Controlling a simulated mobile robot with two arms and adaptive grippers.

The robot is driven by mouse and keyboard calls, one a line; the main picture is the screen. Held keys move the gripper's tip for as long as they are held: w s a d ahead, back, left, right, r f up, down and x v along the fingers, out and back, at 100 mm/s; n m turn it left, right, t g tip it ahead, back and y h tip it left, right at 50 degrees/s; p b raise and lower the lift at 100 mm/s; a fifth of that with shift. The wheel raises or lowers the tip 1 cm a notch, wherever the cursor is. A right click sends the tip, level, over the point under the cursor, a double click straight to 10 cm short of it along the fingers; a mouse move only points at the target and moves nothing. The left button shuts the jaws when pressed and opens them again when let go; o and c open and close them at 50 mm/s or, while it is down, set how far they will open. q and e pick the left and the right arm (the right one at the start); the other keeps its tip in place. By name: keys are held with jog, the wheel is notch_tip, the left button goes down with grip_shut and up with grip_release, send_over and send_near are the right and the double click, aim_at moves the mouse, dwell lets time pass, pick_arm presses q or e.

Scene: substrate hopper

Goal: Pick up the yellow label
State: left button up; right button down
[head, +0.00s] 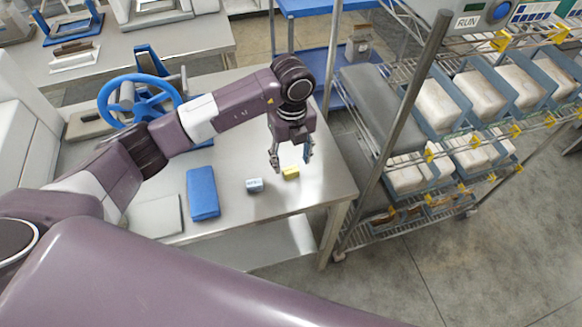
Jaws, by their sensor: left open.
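The yellow label (290,173) is a small yellow block lying on the metal table (240,218) near its right edge. My left gripper (290,162) is just above the label, pointing down, with its fingers spread and nothing between them. From this angle I cannot tell the exact gap between fingertips and label. My right gripper does not show.
A blue handwheel (139,98) stands at the back. A wire rack (400,215) with filled bins stands close to the table's right side.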

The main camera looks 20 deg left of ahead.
aim_at(291, 170)
pick_arm(q)
notch_tip(291, 170, down, 2)
jog(key=shift+s+a+f+p, duration=0.1)
jog(key=shift+a+f+p, duration=0.1)
jog(key=shift+p, duration=0.1)
jog(key=shift+d+f, duration=0.1)
jog(key=shift+f, duration=0.3)
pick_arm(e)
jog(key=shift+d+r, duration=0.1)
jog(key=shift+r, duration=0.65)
pick_arm(q)
jog(key=shift+c, duration=0.2)
jog(key=c, duration=0.8)
jog(key=shift+r, duration=0.15)
